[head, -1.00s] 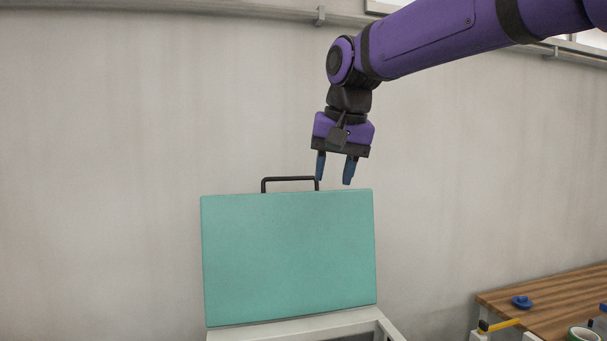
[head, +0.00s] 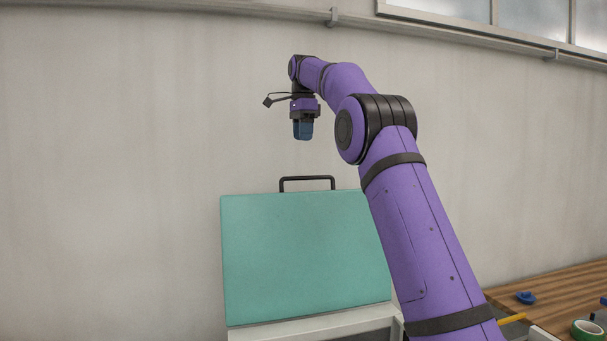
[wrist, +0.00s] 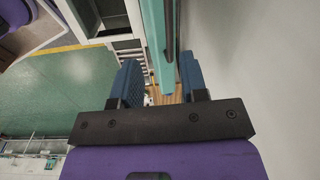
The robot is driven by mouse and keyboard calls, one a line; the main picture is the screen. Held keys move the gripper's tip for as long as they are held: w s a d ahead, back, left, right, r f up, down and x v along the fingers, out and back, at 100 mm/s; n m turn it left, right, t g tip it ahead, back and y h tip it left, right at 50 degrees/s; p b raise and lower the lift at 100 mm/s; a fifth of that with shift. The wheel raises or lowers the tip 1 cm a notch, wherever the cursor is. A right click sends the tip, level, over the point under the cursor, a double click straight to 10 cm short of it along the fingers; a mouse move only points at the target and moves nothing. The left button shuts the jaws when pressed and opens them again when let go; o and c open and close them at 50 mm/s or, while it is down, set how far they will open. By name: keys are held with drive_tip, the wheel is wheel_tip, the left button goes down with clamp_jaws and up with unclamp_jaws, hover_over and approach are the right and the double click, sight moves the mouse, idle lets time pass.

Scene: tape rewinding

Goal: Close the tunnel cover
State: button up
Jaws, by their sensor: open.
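The tunnel cover (head: 300,258) is a teal panel standing raised and nearly upright on a white frame (head: 320,328). A black bar handle (head: 307,178) sticks up from its top edge. My gripper (head: 303,132) hangs fingers-down above the handle, clearly apart from it in the head view. In the wrist view, my gripper (wrist: 159,70) is open and empty, with its two blue fingers spread. The cover's teal edge (wrist: 153,35) appears below, between and beyond the fingers, with the dark handle (wrist: 170,25) along it. My arm hides the cover's right edge in the head view.
A grey wall (head: 120,150) rises behind the cover. A wooden table (head: 560,287) at right holds a blue object (head: 526,297) and a green tape roll (head: 587,330). The wrist view shows green floor (wrist: 50,95) with a yellow line at left.

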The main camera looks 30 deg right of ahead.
drive_tip(key=shift+m, duration=0.5)
drive_tip(key=shift+w+d+f, duration=0.2)
drive_tip(key=shift+w+f, duration=0.05)
drive_tip(key=shift+f, duration=1.7)
drive_tip(key=shift+w+d+f, duration=0.25)
drive_tip(key=shift+f, duration=1.65)
drive_tip(key=shift+w+d+f, duration=0.2)
drive_tip(key=shift+w+f, duration=0.05)
drive_tip(key=shift+f, duration=1.7)
clamp_jaws()
